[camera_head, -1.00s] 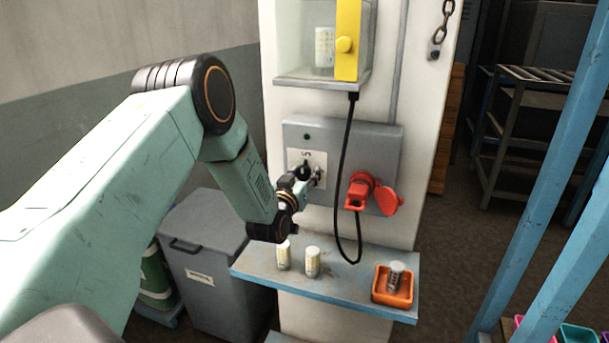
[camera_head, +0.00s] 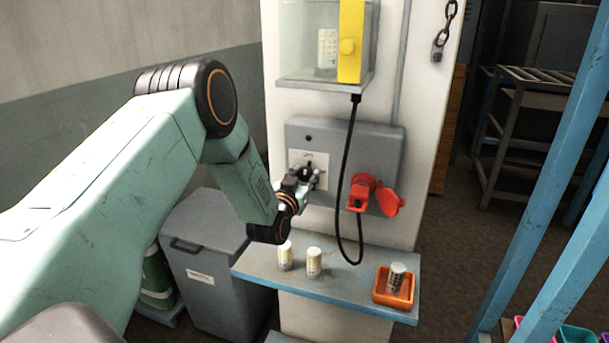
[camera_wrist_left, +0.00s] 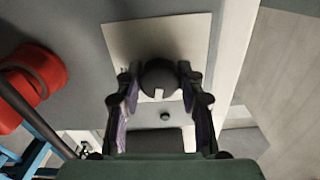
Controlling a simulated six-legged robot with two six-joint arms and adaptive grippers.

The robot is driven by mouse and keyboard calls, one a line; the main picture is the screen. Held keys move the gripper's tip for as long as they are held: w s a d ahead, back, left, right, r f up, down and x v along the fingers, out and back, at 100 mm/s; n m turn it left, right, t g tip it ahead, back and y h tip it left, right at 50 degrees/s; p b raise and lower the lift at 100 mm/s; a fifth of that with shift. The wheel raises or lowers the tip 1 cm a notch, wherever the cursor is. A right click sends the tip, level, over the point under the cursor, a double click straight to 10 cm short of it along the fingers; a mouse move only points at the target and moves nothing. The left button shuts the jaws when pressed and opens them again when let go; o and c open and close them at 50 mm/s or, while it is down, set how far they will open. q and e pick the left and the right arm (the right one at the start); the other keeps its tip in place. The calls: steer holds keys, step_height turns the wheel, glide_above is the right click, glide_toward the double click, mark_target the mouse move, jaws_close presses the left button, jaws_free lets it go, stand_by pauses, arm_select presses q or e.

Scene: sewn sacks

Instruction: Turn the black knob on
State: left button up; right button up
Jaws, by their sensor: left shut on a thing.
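The black knob (camera_head: 306,172) sits on a white plate (camera_head: 318,160) on the grey wall box. In the left wrist view the round knob (camera_wrist_left: 159,78) has a pale mark at its lower middle and lies between the fingers. My left gripper (camera_head: 304,177) is at the knob, and in the left wrist view its two fingers (camera_wrist_left: 158,84) are closed against the knob's sides. In the head view the gripper partly hides the knob and plate. My right gripper is not in view.
A red socket (camera_head: 362,190) with an open cap and a hanging black cable (camera_head: 343,150) are right of the knob. Below, a shelf (camera_head: 335,287) holds two white cylinders (camera_head: 314,262) and an orange tray (camera_head: 378,296). A yellow-fronted clear case (camera_head: 350,45) is above.

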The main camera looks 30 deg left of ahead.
arm_select(q)
steer(key=m+p, duration=0.1)
steer(key=m, duration=0.3)
steer(key=shift+m, duration=0.4)
steer(key=m+p, duration=0.1)
steer(key=m, duration=0.2)
steer(key=shift+m, duration=0.3)
steer(key=m+p, duration=0.1)
steer(key=m, duration=0.2)
steer(key=shift+m+p, duration=0.75)
steer(key=shift+m, duration=1.25)
steer(key=o, duration=1.2)
